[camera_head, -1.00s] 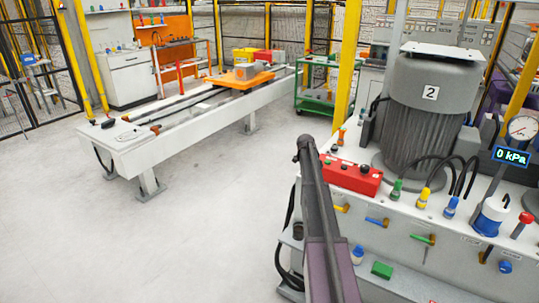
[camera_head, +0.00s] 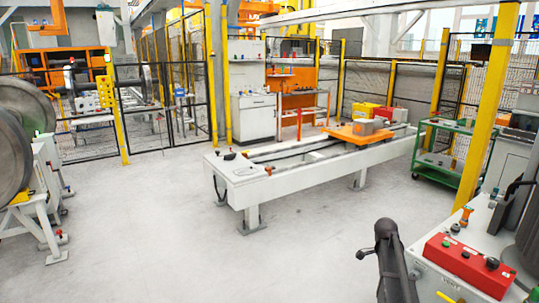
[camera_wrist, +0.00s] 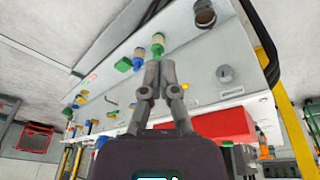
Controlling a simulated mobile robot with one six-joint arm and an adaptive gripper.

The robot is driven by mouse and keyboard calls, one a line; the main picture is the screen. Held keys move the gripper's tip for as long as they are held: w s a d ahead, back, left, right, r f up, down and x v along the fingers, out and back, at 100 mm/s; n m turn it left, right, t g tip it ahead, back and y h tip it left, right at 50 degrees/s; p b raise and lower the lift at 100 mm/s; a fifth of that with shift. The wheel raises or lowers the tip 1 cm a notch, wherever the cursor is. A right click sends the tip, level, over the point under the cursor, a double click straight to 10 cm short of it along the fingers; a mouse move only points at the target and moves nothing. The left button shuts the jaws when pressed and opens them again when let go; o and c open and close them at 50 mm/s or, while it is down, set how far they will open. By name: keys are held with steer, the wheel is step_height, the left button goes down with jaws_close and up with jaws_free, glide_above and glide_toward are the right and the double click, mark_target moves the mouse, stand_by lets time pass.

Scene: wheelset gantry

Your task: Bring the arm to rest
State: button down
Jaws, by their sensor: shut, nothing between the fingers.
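My gripper (camera_wrist: 160,80) shows in the wrist view with its two grey fingers together and nothing between them. Beyond the fingertips is the white panel (camera_wrist: 205,65) of a machine, with a green-and-white fitting (camera_wrist: 158,43) just past the tips in the picture. I cannot tell the gap between them. In the head view, part of my dark arm (camera_head: 390,260) rises at the bottom right, left of the red control box (camera_head: 463,262). My gripper's fingers do not show there.
A long white bench (camera_head: 300,168) carries an orange carriage (camera_head: 358,133). A green cart (camera_head: 445,150) stands behind it at the right. A large grey wheel (camera_head: 15,145) on a stand is at the left. The grey floor (camera_head: 170,240) between is clear.

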steer(key=s+a+r+n+y+p, duration=0.1)
steer(key=s+a+n, duration=0.8)
steer(key=a, duration=0.3)
steer(key=s+a+r+n+y+p, duration=0.1)
steer(key=s+a+r+n+p, duration=0.1)
steer(key=s+a+n, duration=0.8)
steer(key=shift+a+r+t+p, duration=0.3)
steer(key=shift+a+t, duration=0.1)
steer(key=shift+a, duration=0.75)
steer(key=shift+s, duration=0.1)
